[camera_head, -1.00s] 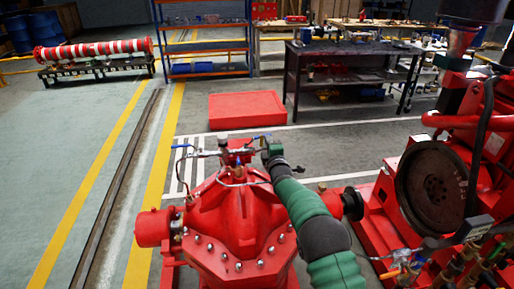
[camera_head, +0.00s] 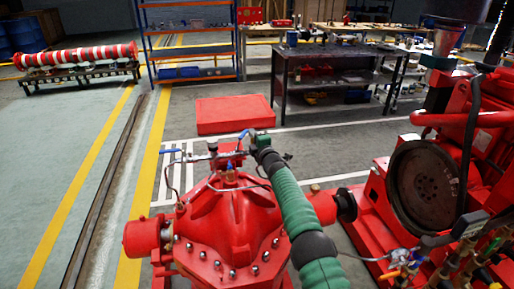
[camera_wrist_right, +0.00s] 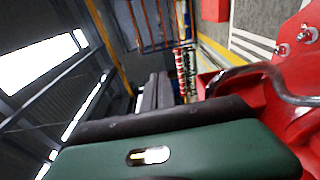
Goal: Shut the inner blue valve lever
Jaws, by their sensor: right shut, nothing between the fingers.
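The red pump (camera_head: 232,215) stands low in the middle of the head view, with thin pipework and small valves on top. One blue lever (camera_head: 243,134) shows beside my right gripper (camera_head: 252,138), close to its tip; I cannot tell if they touch. Another blue lever (camera_head: 170,151) sticks out at the left end of the pipework, and a small blue part (camera_head: 230,167) sits between. My right arm's green sleeve reaches up across the pump's right side. In the wrist view the dark fingers (camera_wrist_right: 158,95) are together and empty; no lever is clear there. My left gripper is not in view.
A curved grey pipe (camera_wrist_right: 255,78) passes close to the fingers in the wrist view. The red engine with its dark flywheel (camera_head: 427,186) stands at the right. A red box (camera_head: 234,114) lies on the floor behind the pump. The left floor is open.

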